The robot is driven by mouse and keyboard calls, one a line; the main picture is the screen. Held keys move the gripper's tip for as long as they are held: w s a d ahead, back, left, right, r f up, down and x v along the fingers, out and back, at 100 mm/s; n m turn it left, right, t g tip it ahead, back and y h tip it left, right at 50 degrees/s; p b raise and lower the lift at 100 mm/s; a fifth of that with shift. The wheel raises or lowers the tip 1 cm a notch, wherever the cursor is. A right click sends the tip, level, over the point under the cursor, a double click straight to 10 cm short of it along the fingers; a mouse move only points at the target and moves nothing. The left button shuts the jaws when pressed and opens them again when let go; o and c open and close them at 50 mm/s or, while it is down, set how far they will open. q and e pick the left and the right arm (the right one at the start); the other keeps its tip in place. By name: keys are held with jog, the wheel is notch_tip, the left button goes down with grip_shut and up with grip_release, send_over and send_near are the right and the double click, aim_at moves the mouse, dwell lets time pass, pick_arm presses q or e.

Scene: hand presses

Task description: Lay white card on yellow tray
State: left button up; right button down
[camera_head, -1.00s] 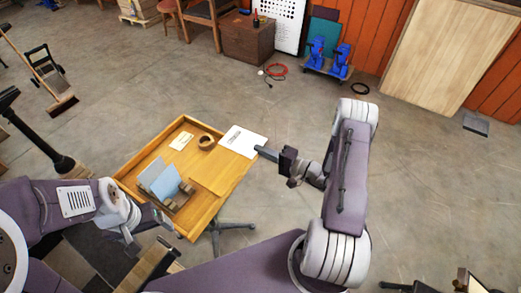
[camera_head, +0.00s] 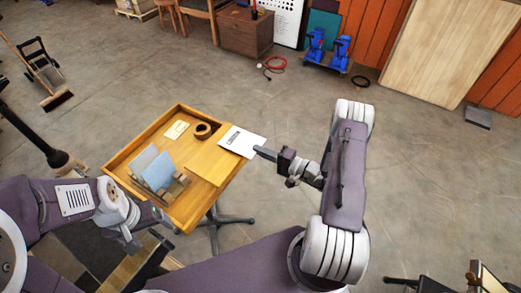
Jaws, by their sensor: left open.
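A white card (camera_head: 236,137) with dark print sits at the tips of my right gripper (camera_head: 262,152). The gripper appears shut on the card's right corner. The card overhangs the right edge of a yellow-brown wooden tabletop (camera_head: 176,110) with a raised rim. I cannot tell its height above the top.
On the tabletop are a small cream card (camera_head: 177,130), a brown ring (camera_head: 203,130) and a wooden rack with blue-grey sheets (camera_head: 159,171). A broom (camera_head: 57,99) stands at left. The floor beyond the table is open.

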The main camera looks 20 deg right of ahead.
jog(key=shift+f, duration=0.1)
dwell(0.3)
jog(key=c, duration=1.5)
grip_release()
jog(key=shift+f, duration=0.15)
jog(key=shift+f+b, duration=0.5)
jog(key=shift+b, duration=0.05)
jog(key=shift+s+d, duration=0.1)
jog(key=shift+v, duration=2.15)
